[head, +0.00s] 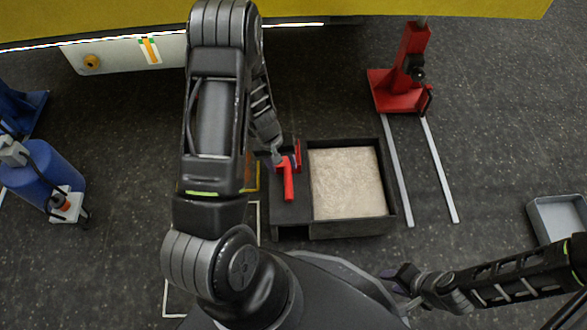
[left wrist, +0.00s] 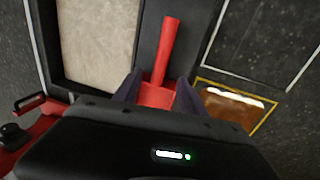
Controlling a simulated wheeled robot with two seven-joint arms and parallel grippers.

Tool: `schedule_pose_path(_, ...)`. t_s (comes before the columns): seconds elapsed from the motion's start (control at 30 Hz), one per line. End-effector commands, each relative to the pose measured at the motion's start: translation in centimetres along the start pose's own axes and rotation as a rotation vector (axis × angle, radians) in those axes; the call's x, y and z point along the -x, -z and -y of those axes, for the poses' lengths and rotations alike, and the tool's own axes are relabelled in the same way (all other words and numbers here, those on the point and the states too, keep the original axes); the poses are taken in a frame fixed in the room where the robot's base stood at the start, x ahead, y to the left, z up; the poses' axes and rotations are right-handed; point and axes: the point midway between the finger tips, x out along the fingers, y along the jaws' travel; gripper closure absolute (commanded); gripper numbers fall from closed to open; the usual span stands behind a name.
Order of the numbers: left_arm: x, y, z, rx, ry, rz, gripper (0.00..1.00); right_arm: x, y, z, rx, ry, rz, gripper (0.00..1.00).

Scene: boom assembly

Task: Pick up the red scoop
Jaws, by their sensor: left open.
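The red scoop (head: 289,183) lies on the dark flat section at the left of the black tray (head: 348,228). Its handle points toward me in the head view. The scoop also shows in the left wrist view (left wrist: 166,50), with its handle pointing away from my left gripper (left wrist: 160,84). That gripper is open, with one dark finger on each side of the scoop's wider red part. The body of the gripper hides the rest of the scoop. My right gripper (head: 398,279) is low at the right, far from the scoop.
Pale sand (head: 346,183) fills the tray's right section. A red stand (head: 398,90) with two metal rails is at the back right. A grey bin (head: 557,216) is at the far right and a blue cylinder (head: 50,175) at the left. A yellow-edged plate lies beside the tray.

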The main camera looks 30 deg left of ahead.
Motion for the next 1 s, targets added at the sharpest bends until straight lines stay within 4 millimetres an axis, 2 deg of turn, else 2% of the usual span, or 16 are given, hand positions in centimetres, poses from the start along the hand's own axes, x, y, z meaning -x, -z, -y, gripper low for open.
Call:
schedule_pose_path(0.17, 0.0, -0.1, 0.0, -0.001, 0.001, 0.001, 0.51, 0.1, 0.0, 0.0, 0.0, 0.0, 0.0, 0.64)
schedule_pose_path(0.43, -2.6, -0.2, 0.0, 0.0, 0.001, 0.003, 0.51, -1.2, 0.1, -0.4, 0.0, 0.0, -0.006, 0.64)
schedule_pose_path(0.77, -2.7, -0.2, 0.0, -0.001, 0.001, 0.002, 0.51, -1.2, 0.1, -0.3, 0.0, 0.0, -0.007, 0.64)
schedule_pose_path(0.87, -3.5, -0.3, 0.0, -0.003, 0.002, 0.003, 0.51, -1.8, 0.2, -0.5, 0.0, 0.0, -0.008, 0.64)
schedule_pose_path(1.0, -5.7, -0.4, 0.0, -0.002, 0.002, 0.002, 0.51, -3.2, 0.3, -1.0, -0.001, 0.0, -0.014, 0.64)
